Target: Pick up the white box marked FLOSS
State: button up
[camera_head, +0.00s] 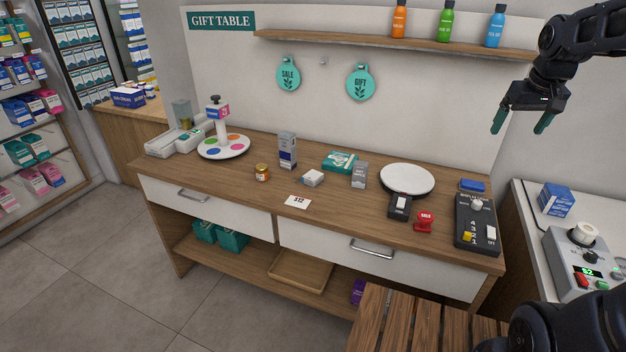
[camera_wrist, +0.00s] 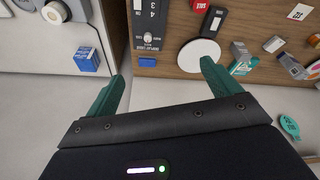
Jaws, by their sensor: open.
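A small white box (camera_head: 312,178) lies on the wooden gift table, left of centre; its marking is too small to read, so I cannot confirm it says FLOSS. It also shows in the wrist view (camera_wrist: 273,44) at the right. A taller pale grey-and-white box (camera_head: 359,175) stands to its right, its print unreadable too. My gripper (camera_head: 519,122) is open and empty, raised in the air at the upper right, well away from both boxes. In the wrist view its green fingers (camera_wrist: 163,72) are spread with nothing between them.
A tall grey-blue box (camera_head: 287,150), an amber jar (camera_head: 262,172), a teal box (camera_head: 340,162) and a price card (camera_head: 297,202) surround the small box. A white disc (camera_head: 407,180), a red stamp (camera_head: 424,221) and a control box (camera_head: 477,225) are farther right. A shelf (camera_head: 390,46) with bottles hangs above.

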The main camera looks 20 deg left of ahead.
jog(key=w+a+f+n+g, duration=0.1)
jog(key=w+a+n, duration=0.2)
jog(key=w+a, duration=1)
jog(key=n+g, duration=0.2)
jog(key=n, duration=0.6)
send_over(312, 175)
notch_tip(312, 175, down, 26)
jog(key=shift+h, duration=0.3)
notch_tip(312, 175, down, 11)
jog(key=shift+w+r, duration=0.1)
jog(key=shift+r, duration=0.05)
jog(key=shift+c, duration=0.4)
jog(key=c, duration=1)
